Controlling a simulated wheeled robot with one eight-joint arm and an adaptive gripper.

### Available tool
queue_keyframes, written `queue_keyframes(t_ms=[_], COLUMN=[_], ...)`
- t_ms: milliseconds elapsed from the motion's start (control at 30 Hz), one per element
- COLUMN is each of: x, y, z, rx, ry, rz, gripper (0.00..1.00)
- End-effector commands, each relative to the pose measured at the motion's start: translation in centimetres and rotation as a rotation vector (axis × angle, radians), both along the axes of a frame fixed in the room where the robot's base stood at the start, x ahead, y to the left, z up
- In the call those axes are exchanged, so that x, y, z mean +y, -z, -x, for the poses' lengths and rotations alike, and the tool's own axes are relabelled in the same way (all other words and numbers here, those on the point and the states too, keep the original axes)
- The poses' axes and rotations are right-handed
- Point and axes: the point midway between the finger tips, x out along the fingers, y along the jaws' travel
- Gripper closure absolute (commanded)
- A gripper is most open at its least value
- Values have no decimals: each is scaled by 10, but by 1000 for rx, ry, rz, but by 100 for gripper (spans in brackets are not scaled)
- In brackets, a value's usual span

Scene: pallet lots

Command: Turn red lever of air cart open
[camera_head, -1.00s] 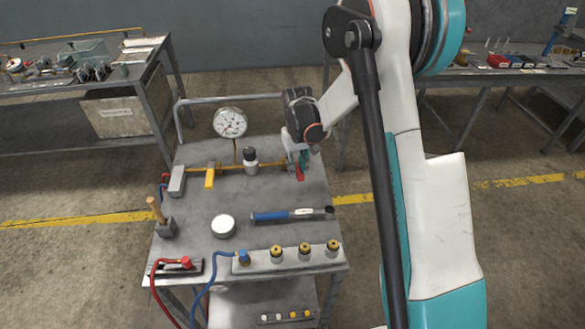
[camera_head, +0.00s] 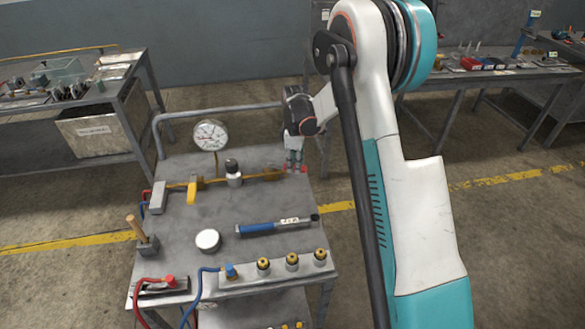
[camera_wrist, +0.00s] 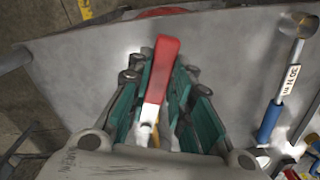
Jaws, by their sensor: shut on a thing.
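The air cart (camera_head: 180,238) is a grey metal table with a brass pipe line along its back part. The red lever (camera_head: 303,170) is at the right end of that line, mostly hidden by my gripper (camera_head: 296,158) in the head view. In the wrist view the red lever (camera_wrist: 163,68) lies between the green fingers of my gripper (camera_wrist: 157,88), with its red end sticking out past them. My gripper is shut on the lever. The valve body under it is mostly hidden, so the exact lever angle is hard to tell.
A pressure gauge (camera_head: 210,135), a yellow lever (camera_head: 192,192) and a regulator (camera_head: 233,172) stand left of my gripper. A blue-handled tool (camera_head: 270,226) and a white round disc (camera_head: 207,240) lie in front. A wooden-handled item (camera_head: 140,235) stands at the left edge.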

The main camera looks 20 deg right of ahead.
Motion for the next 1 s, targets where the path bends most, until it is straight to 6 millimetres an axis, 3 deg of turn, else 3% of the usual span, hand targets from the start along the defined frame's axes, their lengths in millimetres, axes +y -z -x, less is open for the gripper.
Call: queue_keyframes(t_ms=[500, 1000], x=[-11, -11], y=[0, 0], z=[-25, -30], rx=[0, -1], ry=[-323, -379], rz=[0, 1], gripper=[100, 100])
